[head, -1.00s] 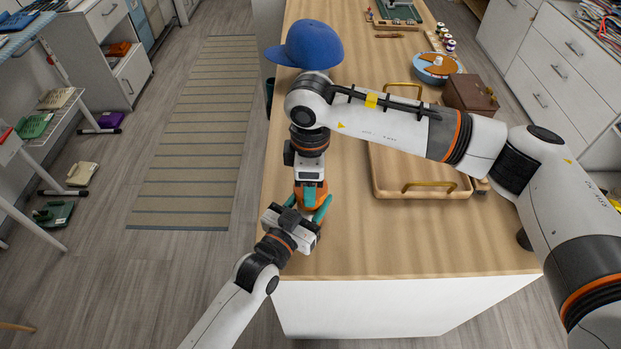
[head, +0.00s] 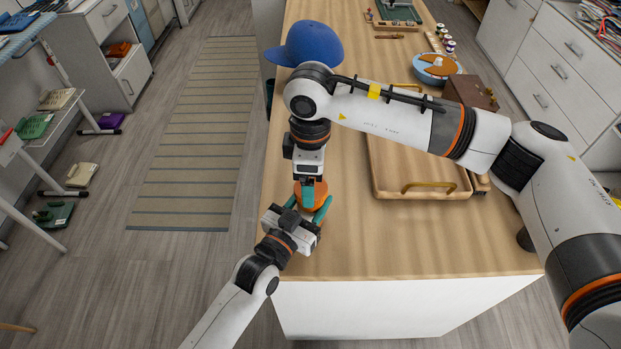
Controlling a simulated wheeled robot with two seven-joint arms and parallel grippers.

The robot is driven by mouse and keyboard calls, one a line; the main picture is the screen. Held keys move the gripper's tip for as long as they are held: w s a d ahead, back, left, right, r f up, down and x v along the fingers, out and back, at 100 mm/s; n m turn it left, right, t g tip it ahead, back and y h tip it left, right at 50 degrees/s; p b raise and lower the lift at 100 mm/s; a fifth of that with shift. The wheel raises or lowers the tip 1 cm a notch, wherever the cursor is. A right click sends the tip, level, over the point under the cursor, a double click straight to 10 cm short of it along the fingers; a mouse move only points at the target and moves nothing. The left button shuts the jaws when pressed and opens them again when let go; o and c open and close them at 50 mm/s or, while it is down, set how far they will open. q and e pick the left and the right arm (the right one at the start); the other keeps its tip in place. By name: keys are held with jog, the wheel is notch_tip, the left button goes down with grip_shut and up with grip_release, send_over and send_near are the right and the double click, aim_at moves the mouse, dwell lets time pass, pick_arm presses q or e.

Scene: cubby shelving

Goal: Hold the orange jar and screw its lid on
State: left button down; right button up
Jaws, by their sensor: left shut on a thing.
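The orange jar (head: 320,190) stands near the left edge of the wooden table, mostly hidden by my grippers. My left gripper (head: 312,205) comes from the near side, its teal fingers on either side of the jar, shut on it. My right gripper (head: 308,188) points straight down from above, its teal fingers over the jar's top. I cannot make out the lid, which is hidden, nor the spread of the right fingers.
A blue cap (head: 312,43) lies behind the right wrist. A wooden tray with brass handles (head: 428,193) is to the right, with a brown box (head: 468,90) and a blue round container (head: 437,77) beyond. The table's front right is clear.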

notch_tip(320, 180, up, 3)
jog(key=shift+f, duration=0.15)
jog(key=shift+c, duration=0.4)
